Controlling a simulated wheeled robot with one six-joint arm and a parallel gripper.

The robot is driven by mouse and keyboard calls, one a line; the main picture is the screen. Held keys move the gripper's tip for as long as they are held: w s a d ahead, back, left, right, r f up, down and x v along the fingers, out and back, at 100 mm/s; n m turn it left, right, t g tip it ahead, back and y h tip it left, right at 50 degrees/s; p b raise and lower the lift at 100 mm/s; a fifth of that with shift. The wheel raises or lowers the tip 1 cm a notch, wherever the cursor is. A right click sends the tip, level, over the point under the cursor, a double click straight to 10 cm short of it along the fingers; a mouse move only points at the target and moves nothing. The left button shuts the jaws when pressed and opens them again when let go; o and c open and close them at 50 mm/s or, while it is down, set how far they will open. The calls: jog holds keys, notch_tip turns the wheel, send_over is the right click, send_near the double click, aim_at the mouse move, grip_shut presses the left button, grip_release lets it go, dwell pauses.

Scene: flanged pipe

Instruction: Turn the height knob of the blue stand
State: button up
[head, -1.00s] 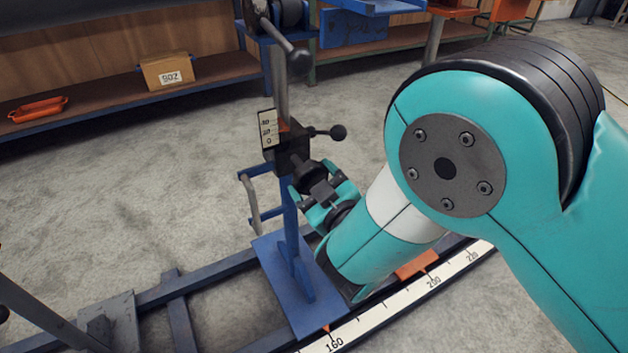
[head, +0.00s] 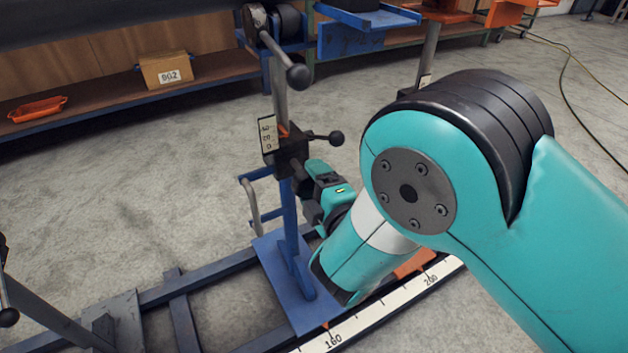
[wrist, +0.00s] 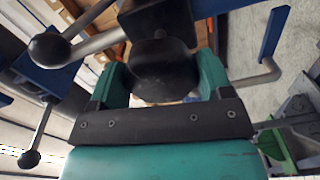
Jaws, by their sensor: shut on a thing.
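The blue stand (head: 290,235) rises from a blue base plate on the floor rail. A dark clamp block (head: 290,155) sits on its post, beside a small white height scale (head: 267,133) with an orange pointer. The black height knob (wrist: 162,70) is between the two teal fingers of my gripper (wrist: 158,85) in the wrist view. In the head view my gripper (head: 322,188) is at the right side of the post, just below the block, and largely hides the knob. A lever with a black ball (head: 336,138) sticks out right, just above my gripper.
A crank handle with a black ball (head: 298,76) hangs at the top of the stand. A bent grey handle (head: 250,205) is on its left. The rail carries a white ruler (head: 375,312). A shelf behind holds a box (head: 167,70) and an orange tray (head: 37,109).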

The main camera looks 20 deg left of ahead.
jog(key=shift+s+n+p, duration=0.1)
jog(key=shift+n+p, duration=0.6)
jog(key=shift+n, duration=1.5)
jog(key=o, duration=0.9)
